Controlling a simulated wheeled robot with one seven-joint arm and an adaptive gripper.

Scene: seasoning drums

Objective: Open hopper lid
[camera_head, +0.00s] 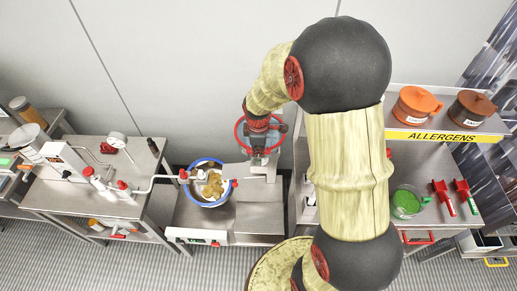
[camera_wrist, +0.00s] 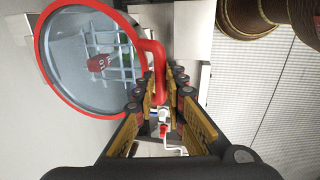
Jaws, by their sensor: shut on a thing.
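The hopper lid (camera_wrist: 68,62) is a clear disc with a red rim and a bent red handle (camera_wrist: 157,62). In the wrist view it fills the upper left, and a pale grid with a red tag shows through it. My gripper (camera_wrist: 165,88) is shut on the red handle at the rim's right side. In the head view the lid's red ring (camera_head: 237,134) is around the end of my arm above the grey machine, partly hidden by my gripper (camera_head: 259,142). I cannot tell how far the lid is tilted.
A blue-rimmed drum (camera_head: 190,172) with brown contents stands left of the hopper on a steel bench (camera_head: 258,228). A steel table (camera_head: 85,180) with pipes and valves is further left. At right, a shelf marked ALLERGENS (camera_head: 445,136) holds orange and brown tubs, with a green-filled container (camera_head: 405,203) below.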

